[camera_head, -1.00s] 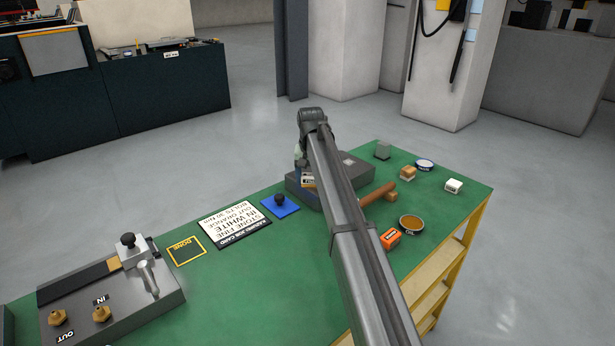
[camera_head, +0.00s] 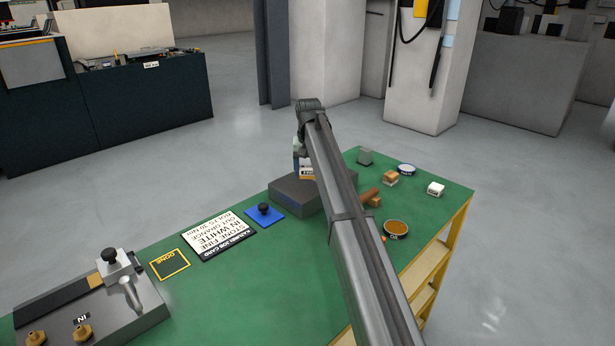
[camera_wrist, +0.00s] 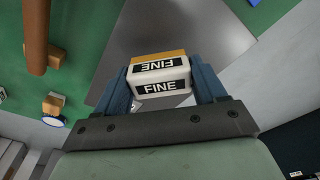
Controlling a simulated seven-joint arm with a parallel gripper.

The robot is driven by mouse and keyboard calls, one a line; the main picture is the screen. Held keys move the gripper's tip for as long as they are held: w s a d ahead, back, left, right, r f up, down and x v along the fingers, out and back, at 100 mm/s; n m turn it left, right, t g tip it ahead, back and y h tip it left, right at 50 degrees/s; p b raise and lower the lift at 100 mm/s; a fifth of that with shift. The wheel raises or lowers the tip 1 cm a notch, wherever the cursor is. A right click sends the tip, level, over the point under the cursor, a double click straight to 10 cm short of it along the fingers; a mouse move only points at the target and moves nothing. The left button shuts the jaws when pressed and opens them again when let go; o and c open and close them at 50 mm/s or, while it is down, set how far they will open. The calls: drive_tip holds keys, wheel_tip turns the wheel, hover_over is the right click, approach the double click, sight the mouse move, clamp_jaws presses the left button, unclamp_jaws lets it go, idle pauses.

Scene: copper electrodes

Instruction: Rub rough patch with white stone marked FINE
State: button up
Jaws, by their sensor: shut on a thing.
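My gripper (camera_wrist: 161,82) is shut on a white stone (camera_wrist: 160,84) with black FINE labels on two visible faces and an orange-brown strip along its far side. In the head view, my gripper (camera_head: 301,158) holds the stone (camera_head: 307,174) at the back edge of a dark grey slab (camera_head: 295,194). I cannot tell whether the stone touches the slab. The slab's plain grey face also shows in the wrist view (camera_wrist: 205,30). No rough patch can be made out; my arm and the stone hide part of the slab.
A blue knobbed plate (camera_head: 264,213), job card (camera_head: 218,236), DONE frame (camera_head: 170,264) and fixture (camera_head: 105,300) lie left. Green bench is clear at front.

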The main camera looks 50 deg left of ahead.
drive_tip(key=shift+r, duration=2.4)
